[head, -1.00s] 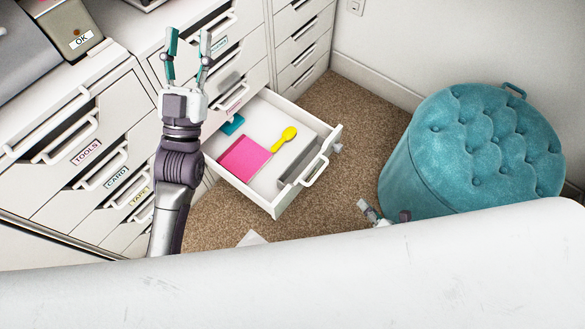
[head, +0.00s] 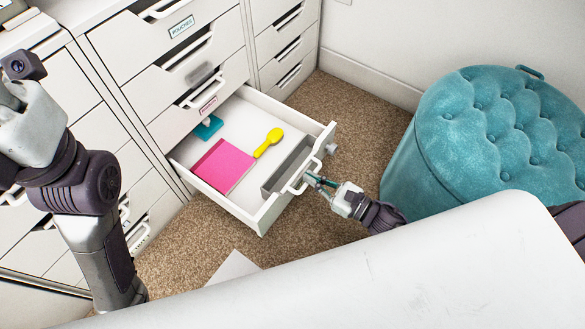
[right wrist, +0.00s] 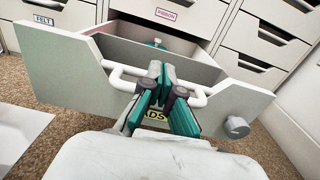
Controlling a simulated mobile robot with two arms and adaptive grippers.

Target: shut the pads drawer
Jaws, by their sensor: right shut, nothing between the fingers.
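The pads drawer (head: 273,213) stands pulled out of the white cabinet. Its front with the white handle (head: 298,185) faces the lower right. In the right wrist view the drawer front (right wrist: 65,68) fills the middle, and a yellow label ending in "DS" is partly hidden by my fingers. My right gripper (head: 316,181) is shut and empty, with its teal fingertips (right wrist: 161,72) at the handle bar and close to the drawer front. I cannot tell if they touch it. My left gripper (head: 15,105) is at the left edge of the head view, its fingers out of frame.
The drawer holds a pink pad (head: 222,165), a yellow spoon-like item (head: 268,142), a teal item (head: 208,127) and a grey bar (head: 287,165). A round teal ottoman (head: 480,140) stands to the right. Carpet (head: 360,105) lies clear between them.

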